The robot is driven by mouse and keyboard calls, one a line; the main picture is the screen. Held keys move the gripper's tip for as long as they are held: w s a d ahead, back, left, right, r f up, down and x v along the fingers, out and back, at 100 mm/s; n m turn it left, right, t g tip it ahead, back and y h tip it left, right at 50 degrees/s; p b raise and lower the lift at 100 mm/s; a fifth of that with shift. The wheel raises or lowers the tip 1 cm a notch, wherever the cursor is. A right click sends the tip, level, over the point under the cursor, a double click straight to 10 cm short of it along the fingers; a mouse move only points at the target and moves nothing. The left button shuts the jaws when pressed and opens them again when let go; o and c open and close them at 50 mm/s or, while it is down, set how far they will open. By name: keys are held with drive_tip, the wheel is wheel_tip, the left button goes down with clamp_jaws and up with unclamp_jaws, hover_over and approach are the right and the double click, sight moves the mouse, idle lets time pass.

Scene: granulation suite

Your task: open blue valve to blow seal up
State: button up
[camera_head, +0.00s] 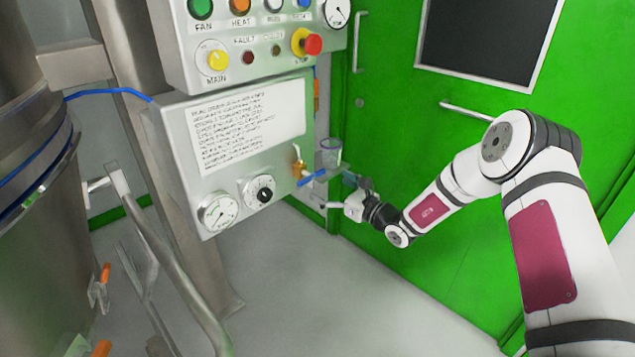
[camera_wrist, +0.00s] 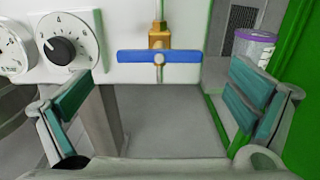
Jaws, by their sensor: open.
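The blue valve handle (camera_head: 312,178) sits on a brass fitting (camera_head: 298,167) at the lower right of the steel control box (camera_head: 180,140). In the wrist view the blue handle (camera_wrist: 160,57) lies level, crosswise below its brass body (camera_wrist: 159,35), with a pale screw at its centre. My gripper (camera_head: 330,190) is just right of the valve in the head view. In the wrist view my gripper (camera_wrist: 163,98) is open and empty, with teal pads on both sides. The handle shows beyond and between the fingers, apparently touching neither.
A black dial knob (camera_wrist: 62,50) and a gauge (camera_head: 218,211) are left of the valve. A clear cup with a purple rim (camera_wrist: 254,45) is close on the right. Above is a button panel with a red stop button (camera_head: 313,44). A green door (camera_head: 400,120) stands behind.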

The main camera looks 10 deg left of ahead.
sight(313, 176)
drive_tip(key=shift+b+x, duration=0.5)
drive_tip(key=shift+x, duration=2.15)
drive_tip(key=shift+r, duration=0.1)
drive_tip(key=c, duration=1.1)
